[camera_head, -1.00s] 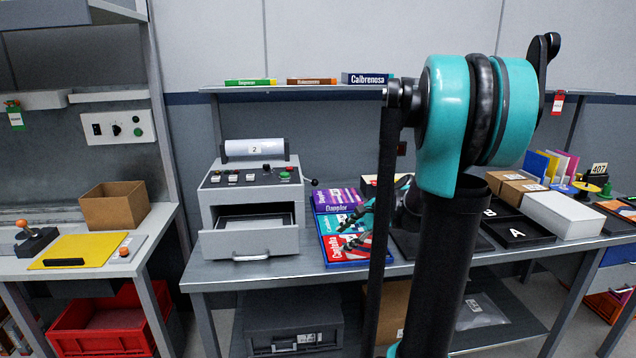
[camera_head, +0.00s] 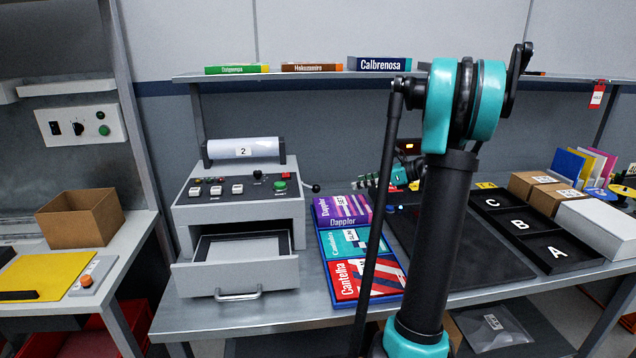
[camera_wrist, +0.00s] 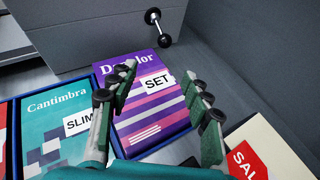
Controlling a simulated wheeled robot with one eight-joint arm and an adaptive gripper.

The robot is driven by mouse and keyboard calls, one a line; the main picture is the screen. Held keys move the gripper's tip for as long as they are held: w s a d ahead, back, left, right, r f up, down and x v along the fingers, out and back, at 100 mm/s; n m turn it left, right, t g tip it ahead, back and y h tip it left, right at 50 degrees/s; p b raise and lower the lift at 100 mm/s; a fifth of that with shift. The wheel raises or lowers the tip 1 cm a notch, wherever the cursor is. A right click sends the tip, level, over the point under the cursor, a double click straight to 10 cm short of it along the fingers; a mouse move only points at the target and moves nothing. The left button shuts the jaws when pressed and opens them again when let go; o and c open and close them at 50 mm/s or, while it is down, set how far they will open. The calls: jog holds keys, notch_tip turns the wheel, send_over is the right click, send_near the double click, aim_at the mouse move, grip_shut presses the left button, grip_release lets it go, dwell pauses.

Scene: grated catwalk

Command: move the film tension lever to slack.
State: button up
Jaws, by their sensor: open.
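The film tension lever (camera_head: 312,188) is a short black arm with a round knob on the right side of the grey machine (camera_head: 240,215). In the wrist view the lever (camera_wrist: 158,27) shows at top centre, sticking out from the machine's grey side wall. My gripper (camera_head: 366,182) is right of the lever in the head view, above the back end of the book tray. In the wrist view my gripper (camera_wrist: 162,88) is open, its two fingers apart with nothing between them. The lever lies beyond the fingertips, not touched.
A blue tray holds the Dapplor (camera_head: 342,210), Cantimbra (camera_head: 350,243) and Cantelha (camera_head: 365,275) books beside the machine. The machine's drawer (camera_head: 235,275) stands open at the front. A shelf (camera_head: 290,77) runs above. A dark mat (camera_head: 480,255) lies to the right.

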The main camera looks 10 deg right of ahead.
aim_at(311, 187)
jog(key=shift+w+d, duration=0.15)
jog(key=shift+w, duration=0.3)
jog(key=shift+w+a, duration=0.2)
jog(key=x, duration=1.6)
jog(key=shift+w+a, duration=0.2)
jog(key=shift+a, duration=0.2)
jog(key=shift+c, duration=0.6)
grip_shut()
